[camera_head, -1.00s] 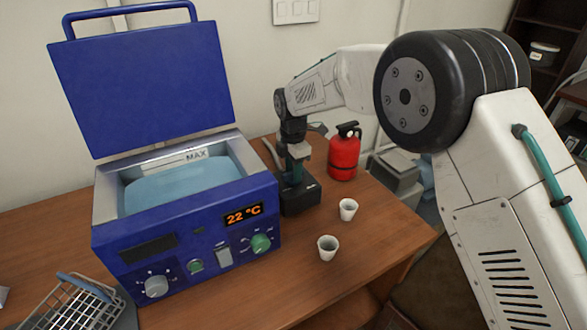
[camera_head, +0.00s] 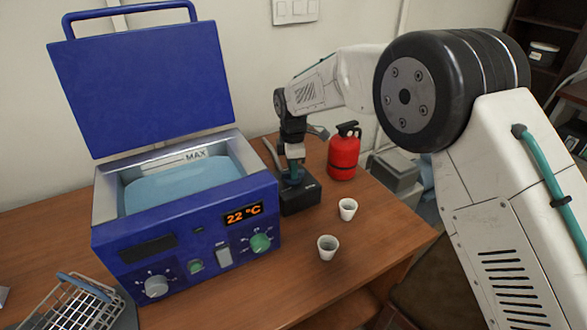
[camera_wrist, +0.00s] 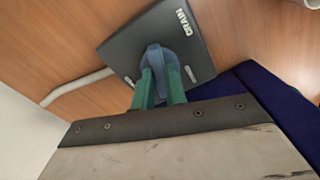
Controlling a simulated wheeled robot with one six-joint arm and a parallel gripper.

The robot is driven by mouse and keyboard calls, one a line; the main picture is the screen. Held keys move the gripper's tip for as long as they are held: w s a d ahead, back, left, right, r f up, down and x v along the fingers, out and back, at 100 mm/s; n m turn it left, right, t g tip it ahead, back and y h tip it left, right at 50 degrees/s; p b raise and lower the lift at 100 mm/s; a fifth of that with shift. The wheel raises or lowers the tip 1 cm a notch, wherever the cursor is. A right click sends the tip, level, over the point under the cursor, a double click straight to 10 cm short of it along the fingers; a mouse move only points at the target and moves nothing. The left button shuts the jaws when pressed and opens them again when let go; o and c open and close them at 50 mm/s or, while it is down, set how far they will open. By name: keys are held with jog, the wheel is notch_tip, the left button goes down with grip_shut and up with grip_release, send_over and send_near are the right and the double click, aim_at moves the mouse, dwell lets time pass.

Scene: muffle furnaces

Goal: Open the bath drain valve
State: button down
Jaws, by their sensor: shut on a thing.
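The drain valve is a dark box (camera_head: 302,200) on the table at the right side of the blue water bath (camera_head: 185,235). In the wrist view its black top plate (camera_wrist: 195,58) carries white lettering that appears to read DRAIN, and a blue-grey handle (camera_wrist: 158,56). My gripper (camera_head: 292,174) points down at the valve. In the wrist view its green fingers (camera_wrist: 160,84) are shut on the handle, one on each side. The handle is partly hidden by the fingers. The bath's lid is up and blue water stands inside below the MAX mark.
Two white cups (camera_head: 347,209) (camera_head: 327,247) stand right of the bath near the table's edge. A red canister (camera_head: 343,152) stands behind the valve. A wire basket (camera_head: 80,305) is at the front left. A pale hose (camera_wrist: 78,88) runs from the valve.

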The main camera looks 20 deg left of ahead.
jog(key=m, duration=1.4)
jog(key=shift+s, duration=0.1)
dwell(0.6)
jog(key=c, duration=1.4)
grip_release()
jog(key=shift+c, duration=0.2)
jog(key=shift+r, duration=3.9)
